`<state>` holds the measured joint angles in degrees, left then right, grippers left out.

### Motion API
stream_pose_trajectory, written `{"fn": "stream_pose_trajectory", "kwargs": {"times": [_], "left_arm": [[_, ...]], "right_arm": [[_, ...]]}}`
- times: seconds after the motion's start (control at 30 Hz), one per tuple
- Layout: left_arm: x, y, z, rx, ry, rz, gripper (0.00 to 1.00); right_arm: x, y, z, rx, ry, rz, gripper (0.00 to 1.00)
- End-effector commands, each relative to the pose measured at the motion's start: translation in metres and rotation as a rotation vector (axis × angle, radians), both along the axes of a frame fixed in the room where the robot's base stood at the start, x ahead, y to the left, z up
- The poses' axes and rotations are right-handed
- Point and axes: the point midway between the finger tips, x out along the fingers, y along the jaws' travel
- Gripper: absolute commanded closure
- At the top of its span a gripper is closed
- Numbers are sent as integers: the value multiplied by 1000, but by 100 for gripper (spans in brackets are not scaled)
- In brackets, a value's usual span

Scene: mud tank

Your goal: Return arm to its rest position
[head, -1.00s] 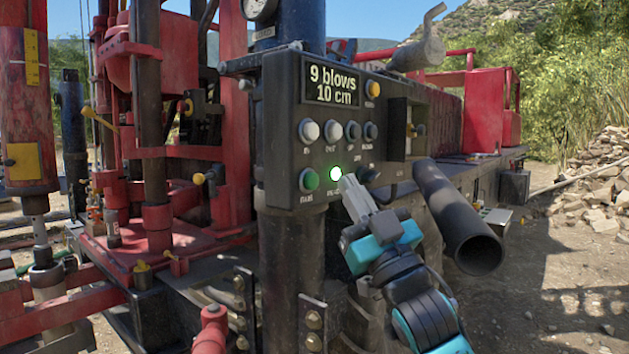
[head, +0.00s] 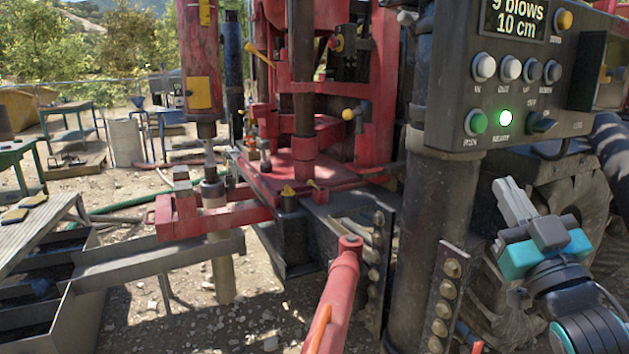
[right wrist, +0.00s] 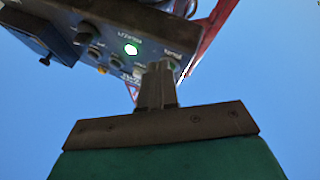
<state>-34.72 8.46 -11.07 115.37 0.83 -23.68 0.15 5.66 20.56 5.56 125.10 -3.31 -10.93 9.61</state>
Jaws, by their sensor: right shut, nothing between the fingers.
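My right gripper (head: 512,200) is at the right of the head view, below the black control panel (head: 478,98). Its pale fingers are shut and hold nothing. In the right wrist view its fingers (right wrist: 157,85) point up toward the underside of the panel, with a gap I cannot judge. My left gripper is not in view.
A dark post (head: 438,230) stands left of my right gripper. A red pipe (head: 338,290) rises in the foreground. The red drill rig (head: 305,170) fills the middle. A large tyre (head: 590,205) is behind my gripper. Grey trays (head: 100,290) and tables are at the left.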

Motion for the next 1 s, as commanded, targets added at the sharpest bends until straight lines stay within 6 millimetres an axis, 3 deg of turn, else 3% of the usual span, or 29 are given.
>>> {"fn": "stream_pose_trajectory", "kwargs": {"times": [0.03, 0.1, 0.23, 0.4, 0.5, 0.6, 0.7, 0.8, 1.0], "left_arm": [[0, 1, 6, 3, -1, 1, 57], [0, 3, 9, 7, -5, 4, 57], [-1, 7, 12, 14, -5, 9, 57], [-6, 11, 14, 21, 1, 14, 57], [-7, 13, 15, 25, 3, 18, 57], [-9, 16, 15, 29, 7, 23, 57], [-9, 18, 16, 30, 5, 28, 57], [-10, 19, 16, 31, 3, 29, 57], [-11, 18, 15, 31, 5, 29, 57]], "right_arm": [[5, 6, -37, 16, 104, 7, 100], [6, 16, -91, 31, 241, 17, 100], [-12, 37, -188, 58, 485, 36, 100], [-68, 69, -300, 89, 789, 65, 100], [-108, 87, -349, 105, 938, 84, 100], [-144, 102, -383, 116, 1050, 98, 100], [-168, 112, -403, 123, 1120, 109, 100], [-180, 116, -411, 126, 1152, 114, 100], [-182, 117, -413, 127, 1158, 114, 100]]}}
